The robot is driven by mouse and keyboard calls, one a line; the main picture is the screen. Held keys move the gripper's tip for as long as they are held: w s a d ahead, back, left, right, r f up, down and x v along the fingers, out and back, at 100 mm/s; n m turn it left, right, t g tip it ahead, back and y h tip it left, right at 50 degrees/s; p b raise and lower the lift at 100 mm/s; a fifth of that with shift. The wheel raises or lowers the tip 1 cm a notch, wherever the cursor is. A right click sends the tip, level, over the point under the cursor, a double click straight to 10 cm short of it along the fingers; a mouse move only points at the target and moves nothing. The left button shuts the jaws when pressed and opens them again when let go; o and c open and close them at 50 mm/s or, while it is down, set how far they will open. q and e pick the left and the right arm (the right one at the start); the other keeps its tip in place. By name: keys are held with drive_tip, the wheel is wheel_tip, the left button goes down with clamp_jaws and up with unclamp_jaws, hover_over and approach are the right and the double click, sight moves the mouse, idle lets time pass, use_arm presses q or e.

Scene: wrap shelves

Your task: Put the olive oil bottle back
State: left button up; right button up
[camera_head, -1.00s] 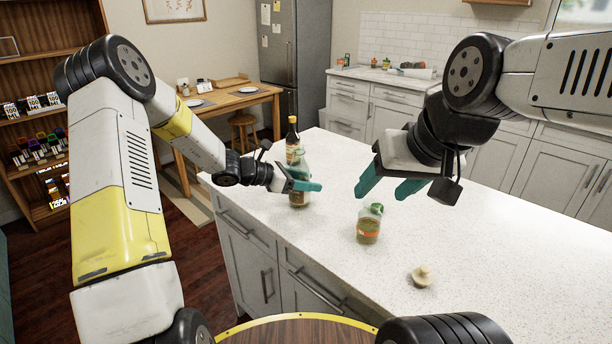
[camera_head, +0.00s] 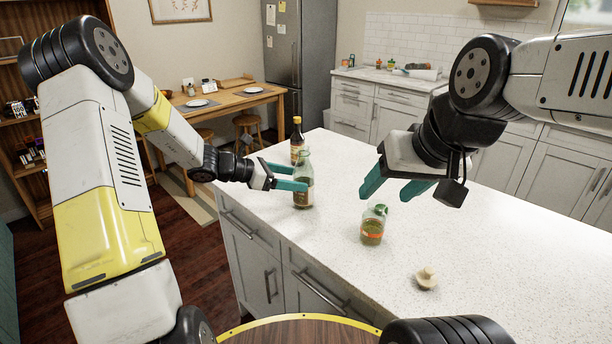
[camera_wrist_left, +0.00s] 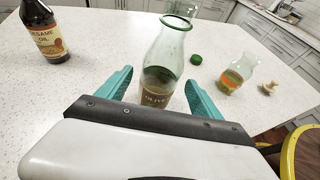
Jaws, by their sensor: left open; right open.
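The olive oil bottle (camera_head: 302,192) is clear green glass and stands upright on the white counter (camera_head: 480,240). In the left wrist view the olive oil bottle (camera_wrist_left: 163,62) shows an open mouth and a label starting "OLIV". My left gripper (camera_head: 294,176) is open; in the left wrist view its fingers (camera_wrist_left: 159,78) reach either side of the bottle's lower part. I cannot tell whether they touch it. My right gripper (camera_head: 386,188) is open and empty above the counter. A green cap (camera_wrist_left: 196,59) lies on the counter beyond the bottle.
A dark sesame oil bottle (camera_head: 296,140) stands behind the olive oil bottle. A small glass bottle with an orange label (camera_head: 371,230) and a pale stopper-like piece (camera_head: 427,277) stand nearer the front. The counter's right side is clear.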

sight(294, 179)
use_arm(q)
drive_tip(key=v, duration=0.5)
drive_tip(key=s+d+r+m+g+y, duration=0.1)
drive_tip(key=s+r+m+y, duration=0.1)
drive_tip(key=s+r+m, duration=0.35)
drive_tip(key=s+r+m+g+y, duration=0.25)
drive_tip(key=s+m, duration=0.35)
drive_tip(key=s, duration=0.3)
drive_tip(key=s+a+r+m+t+y, duration=0.2)
drive_tip(key=s+a+r+m, duration=0.1)
drive_tip(key=s+a+m, duration=0.1)
drive_tip(key=s+a+r+m+t+y, duration=0.2)
drive_tip(key=s+a+r+m+y, duration=0.1)
drive_tip(key=s+m, duration=0.4)
drive_tip(key=shift+s+a+t+y, duration=0.35)
drive_tip(key=shift+s, duration=0.9)
